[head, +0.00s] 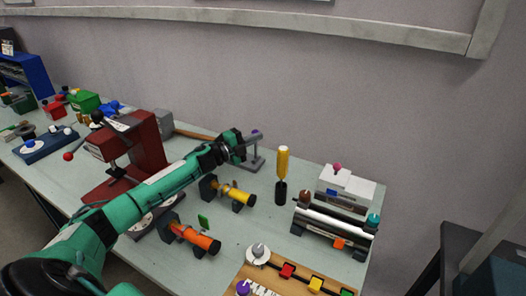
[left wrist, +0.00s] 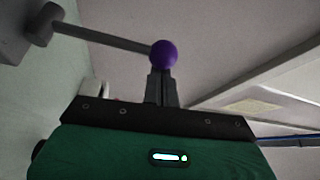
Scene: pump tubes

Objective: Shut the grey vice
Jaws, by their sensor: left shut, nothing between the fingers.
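A grey fixture (head: 256,160) stands on the table just right of my left gripper in the head view; it looks like the grey vice, though I cannot be sure. It carries a purple ball (head: 255,132). In the left wrist view a grey bar (left wrist: 100,38) runs from a grey head at the upper left to the purple ball (left wrist: 163,54). My left gripper (head: 246,148) is shut and empty. Its fingertips (left wrist: 162,75) are right at the ball, seemingly touching or just behind it. Part of the fixture is hidden by the gripper.
A red press (head: 150,140) stands left of my arm. A yellow pump (head: 232,192) and an orange pump (head: 195,238) lie in front. A yellow-handled tool (head: 283,162) stands to the right, before a white machine (head: 345,190). The wall is behind.

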